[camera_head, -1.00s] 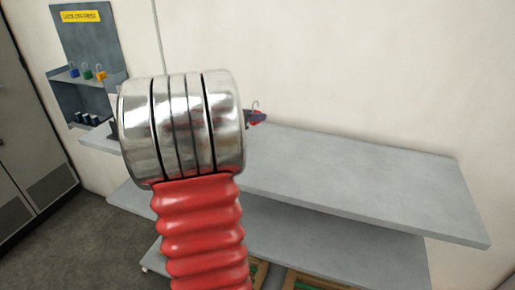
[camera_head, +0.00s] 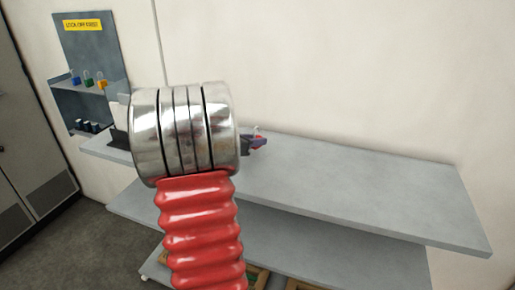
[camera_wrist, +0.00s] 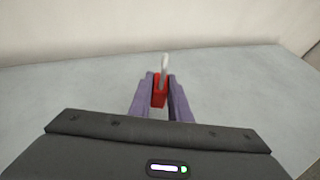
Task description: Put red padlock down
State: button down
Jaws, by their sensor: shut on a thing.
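The red padlock (camera_wrist: 159,98) stands upright between the purple fingers of my gripper (camera_wrist: 160,80) in the wrist view. Its pale shackle points up. In the head view the padlock (camera_head: 262,139) is small and partly hidden by the fingers. My gripper (camera_head: 257,143) is shut on it, just right of my metal wrist part. It is low over the grey bench top (camera_head: 370,190). I cannot tell whether the padlock touches the top.
The bench top right of the gripper is clear. A lower shelf (camera_head: 330,250) runs below. At the left, a wall board (camera_head: 92,50) with a yellow sign holds blue, green and orange padlocks (camera_head: 88,80) on a ledge. Dark and pale items (camera_head: 119,115) stand at the bench's left end.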

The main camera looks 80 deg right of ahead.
aim_at(256, 149)
jog(key=shift+f, duration=1.85)
jog(key=c, duration=1.6)
grip_release()
jog(key=shift+f, duration=0.1)
jog(key=shift+c, duration=0.2)
jog(key=v, duration=1.2)
jog(key=shift+w, duration=0.1)
